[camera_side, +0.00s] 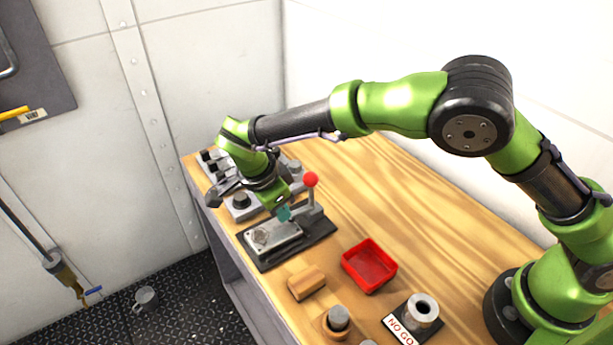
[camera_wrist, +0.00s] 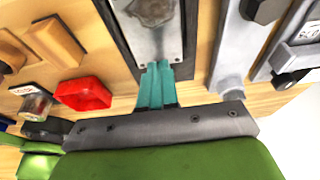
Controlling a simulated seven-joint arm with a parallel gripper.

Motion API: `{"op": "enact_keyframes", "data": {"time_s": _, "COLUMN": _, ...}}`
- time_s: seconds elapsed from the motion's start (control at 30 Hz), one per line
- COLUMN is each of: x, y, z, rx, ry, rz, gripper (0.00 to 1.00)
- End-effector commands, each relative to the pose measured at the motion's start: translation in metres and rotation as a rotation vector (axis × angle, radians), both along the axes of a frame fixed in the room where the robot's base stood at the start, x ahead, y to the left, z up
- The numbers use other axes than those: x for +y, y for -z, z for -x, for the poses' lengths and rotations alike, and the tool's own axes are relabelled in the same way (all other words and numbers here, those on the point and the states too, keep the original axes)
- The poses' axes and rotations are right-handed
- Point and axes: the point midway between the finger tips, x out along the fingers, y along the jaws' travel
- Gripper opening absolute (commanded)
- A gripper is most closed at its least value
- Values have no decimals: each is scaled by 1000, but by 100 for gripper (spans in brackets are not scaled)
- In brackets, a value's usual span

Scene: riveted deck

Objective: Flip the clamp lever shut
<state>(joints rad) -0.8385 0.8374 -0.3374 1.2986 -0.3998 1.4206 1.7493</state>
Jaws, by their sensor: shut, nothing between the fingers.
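The clamp (camera_side: 272,240) has a dark base with a light metal plate and lies on the wooden bench. Its lever (camera_side: 312,195) stands upright at the plate's far right end, topped by a red ball knob (camera_side: 311,180). My gripper (camera_side: 284,213) is shut and empty, its teal fingertips low over the clamp, just left of the lever. I cannot tell whether they touch it. In the wrist view the shut fingers (camera_wrist: 157,85) reach over the end of the clamp's metal plate (camera_wrist: 152,25); the lever and knob cannot be made out there.
A grey panel with dark knobs (camera_side: 240,201) sits behind the clamp. A red tray (camera_side: 369,265), a wooden block (camera_side: 307,283), a wooden cup holding a grey plug (camera_side: 337,320) and a NO GO gauge (camera_side: 422,308) stand nearer. The bench's back right is clear.

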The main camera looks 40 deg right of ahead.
Motion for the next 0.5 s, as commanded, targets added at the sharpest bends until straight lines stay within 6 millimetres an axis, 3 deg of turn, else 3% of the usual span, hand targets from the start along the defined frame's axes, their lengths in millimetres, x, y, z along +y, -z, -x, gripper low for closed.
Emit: {"op": "enact_keyframes", "data": {"time_s": 0.5, "x": 3, "y": 6, "z": 0, "rx": 0, "ry": -1, "rz": -1, "gripper": 0}}
